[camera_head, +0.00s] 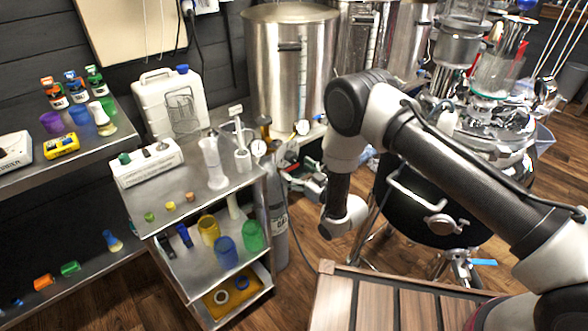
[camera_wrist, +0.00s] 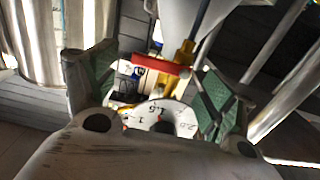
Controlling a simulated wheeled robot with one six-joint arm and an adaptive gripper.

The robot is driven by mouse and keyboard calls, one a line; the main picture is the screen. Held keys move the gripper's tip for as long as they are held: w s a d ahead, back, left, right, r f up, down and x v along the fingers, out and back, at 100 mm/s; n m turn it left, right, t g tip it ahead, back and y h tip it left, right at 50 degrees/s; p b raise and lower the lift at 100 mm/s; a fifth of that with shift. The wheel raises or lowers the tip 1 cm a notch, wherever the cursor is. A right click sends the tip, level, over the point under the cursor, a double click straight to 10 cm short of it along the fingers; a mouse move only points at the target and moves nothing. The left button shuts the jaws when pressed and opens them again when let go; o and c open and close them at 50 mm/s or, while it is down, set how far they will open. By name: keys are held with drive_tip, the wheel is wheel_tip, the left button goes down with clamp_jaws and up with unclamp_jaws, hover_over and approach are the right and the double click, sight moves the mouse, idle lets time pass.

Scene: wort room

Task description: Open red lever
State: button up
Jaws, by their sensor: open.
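A red lever (camera_wrist: 160,66) lies roughly crosswise in the upper middle of the wrist view, beside a yellow fitting (camera_wrist: 185,52). My gripper (camera_wrist: 157,84) is open, with a green-padded finger to the left and right of the lever. The lever appears in the space between the fingers, with no visible grip on it. I cannot tell how far it is from the fingertips. In the head view my gripper (camera_head: 303,180) is low beside the large steel vessel (camera_head: 290,70).
A grey gas cylinder (camera_head: 278,222) and a steel cart (camera_head: 190,190) with cups and small parts stand left of my gripper. A black kettle (camera_head: 432,215) on legs stands to the right. A wooden-slat surface (camera_head: 375,300) lies in front.

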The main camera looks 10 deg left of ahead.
drive_tip(key=shift+x, duration=0.8)
drive_tip(key=c, duration=1)
